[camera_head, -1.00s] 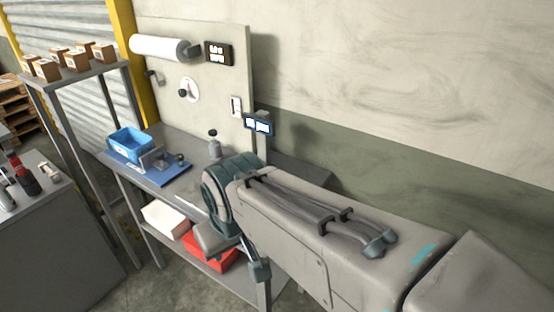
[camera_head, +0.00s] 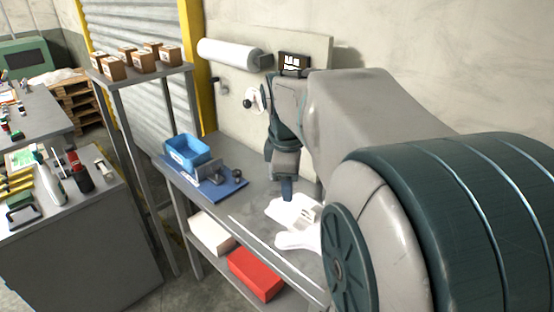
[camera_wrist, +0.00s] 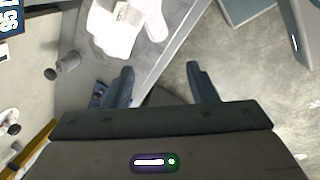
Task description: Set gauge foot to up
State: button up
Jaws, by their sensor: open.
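A small grey device with a dark round knob, which looks like the gauge (camera_head: 209,169), stands on a blue mat (camera_head: 232,187) on the workbench in the head view. Its foot is too small to make out, so I cannot tell whether it is up or down. My gripper (camera_head: 287,190) hangs over the bench to the right of the mat, apart from the gauge, near the white glove shapes (camera_head: 292,212). In the wrist view my gripper (camera_wrist: 163,84) is open with nothing between its fingers. The gauge is not clearly visible there.
A blue bin (camera_head: 187,153) stands behind the gauge. The wall panel (camera_head: 228,118) carries a white roll (camera_head: 229,54), a dial and a display (camera_head: 294,62). A shelf rack (camera_head: 139,72) with small boxes stands left. A red bin (camera_head: 255,273) sits below.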

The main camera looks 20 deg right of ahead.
jog(key=w+d+f+n+g+y+b, duration=0.1)
jog(key=w+d+f+n+b, duration=0.15)
jog(key=d+n, duration=0.55)
jog(key=w+d+f+n+g+b, duration=0.15)
jog(key=w+d+n, duration=0.3)
jog(key=d, duration=0.85)
jog(key=shift+n+t, duration=0.25)
jog(key=shift+t, duration=0.2)
notch_tip(320, 180, down, 14)
jog(key=shift+s+a+r+p, duration=0.1)
jog(key=shift+a+r+p, duration=0.1)
jog(key=shift+p, duration=0.45)
